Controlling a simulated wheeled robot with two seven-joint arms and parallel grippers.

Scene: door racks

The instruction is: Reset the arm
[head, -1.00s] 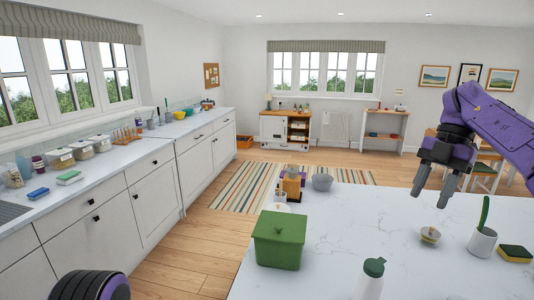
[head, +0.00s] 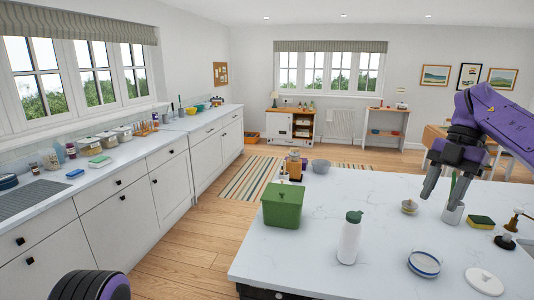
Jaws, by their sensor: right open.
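My right gripper (head: 441,197) hangs above the white marble island (head: 325,212), with its fingers pointing down. The fingers are apart and nothing is between them. Its purple arm comes in from the right edge.
The island holds a green lidded box (head: 282,207), a white bottle with a green cap (head: 349,238), a small lidded dish (head: 409,207), a sponge (head: 481,222), a blue-rimmed dish (head: 425,263) and a white disc (head: 484,281). A counter (head: 120,158) runs along the left. Wooden floor lies between.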

